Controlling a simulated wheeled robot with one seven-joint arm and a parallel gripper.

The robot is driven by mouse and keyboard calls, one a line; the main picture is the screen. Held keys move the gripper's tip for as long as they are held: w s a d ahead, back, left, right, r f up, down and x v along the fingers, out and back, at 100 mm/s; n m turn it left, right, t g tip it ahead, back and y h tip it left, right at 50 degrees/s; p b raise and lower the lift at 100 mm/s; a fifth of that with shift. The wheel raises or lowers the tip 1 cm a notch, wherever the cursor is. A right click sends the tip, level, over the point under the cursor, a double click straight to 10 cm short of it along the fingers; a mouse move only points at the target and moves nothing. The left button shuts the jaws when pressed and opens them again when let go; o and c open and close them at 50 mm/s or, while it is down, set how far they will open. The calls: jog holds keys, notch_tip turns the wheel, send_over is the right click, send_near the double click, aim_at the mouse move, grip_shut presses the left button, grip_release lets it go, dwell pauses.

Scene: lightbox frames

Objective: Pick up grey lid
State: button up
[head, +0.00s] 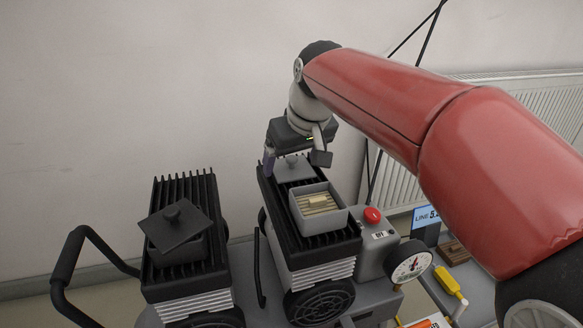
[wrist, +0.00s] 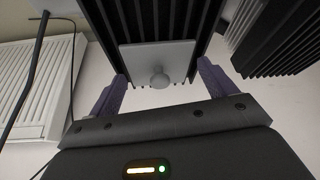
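The grey lid (head: 293,170) is a square plate with a round knob. It lies on the black ribbed top of the right-hand machine, behind an open grey box (head: 321,225). It also shows in the wrist view as a light grey plate (wrist: 150,54) with its knob towards me. My gripper (head: 291,158) is above the lid and partly hides it in the head view. In the wrist view my gripper (wrist: 162,72) is open, with its two purple fingers apart on either side of the lid and nothing held between them.
A darker lid (head: 176,226) sits tilted on a dark box on the left-hand machine (head: 185,190). A control box with a red button (head: 372,215), a gauge (head: 411,265) and a yellow-handled tool (head: 449,281) are at the right. A wall stands behind.

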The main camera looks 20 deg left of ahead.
jog(key=c, duration=0.7)
jog(key=shift+o, duration=0.2)
jog(key=shift+r, duration=0.1)
